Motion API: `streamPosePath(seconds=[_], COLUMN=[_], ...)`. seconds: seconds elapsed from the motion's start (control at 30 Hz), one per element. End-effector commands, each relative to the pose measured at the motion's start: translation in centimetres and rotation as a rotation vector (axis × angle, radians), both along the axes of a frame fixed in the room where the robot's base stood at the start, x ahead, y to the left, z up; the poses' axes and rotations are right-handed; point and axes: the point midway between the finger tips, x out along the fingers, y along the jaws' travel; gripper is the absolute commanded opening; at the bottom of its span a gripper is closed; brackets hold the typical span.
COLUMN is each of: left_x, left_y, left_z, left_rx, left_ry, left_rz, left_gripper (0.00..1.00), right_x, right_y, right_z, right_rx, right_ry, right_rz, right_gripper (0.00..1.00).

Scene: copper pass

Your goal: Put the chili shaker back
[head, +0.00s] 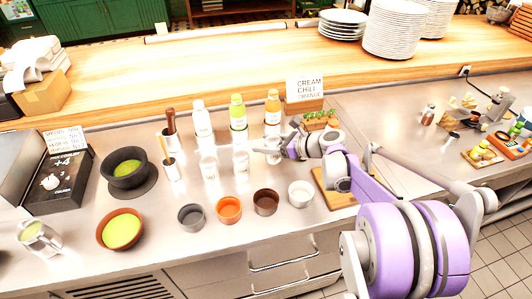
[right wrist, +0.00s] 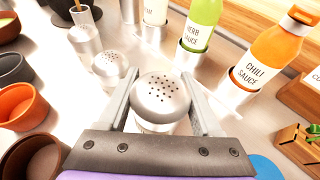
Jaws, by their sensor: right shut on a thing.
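My right gripper (head: 268,151) is shut on a shaker with a domed, perforated metal cap, taken here as the chili shaker (right wrist: 161,97). In the right wrist view it sits upright between the two fingers (right wrist: 165,105); its label is hidden. I cannot tell whether its base touches the counter. Two similar shakers (head: 208,164) (head: 241,162) stand to the left of my right gripper in the head view. They also show at the left in the right wrist view (right wrist: 110,66). My left gripper is not in view.
White, green (head: 237,114) and orange (head: 272,108) sauce bottles stand behind the shakers. Several small bowls (head: 229,208) line the front. A cutting board (head: 334,190) lies under my right arm. A sign (head: 306,87) and plate stacks (head: 390,35) are farther back.

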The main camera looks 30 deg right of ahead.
Motion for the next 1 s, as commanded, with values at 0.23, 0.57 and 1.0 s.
streamPosePath(seconds=[0.23,0.57,1.0], left_x=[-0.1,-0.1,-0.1], left_y=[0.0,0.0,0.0], left_z=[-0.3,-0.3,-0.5], left_rx=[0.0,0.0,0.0], left_ry=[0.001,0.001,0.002], left_rz=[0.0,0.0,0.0], left_gripper=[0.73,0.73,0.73], right_x=[0.1,0.0,0.0], right_y=[0.0,0.0,0.0], right_z=[-3.3,-3.8,-4.0], right_rx=[0.0,0.0,0.0], right_ry=[0.0,0.0,0.0], right_rz=[0.001,0.001,0.001], right_gripper=[0.06,0.06,0.79])
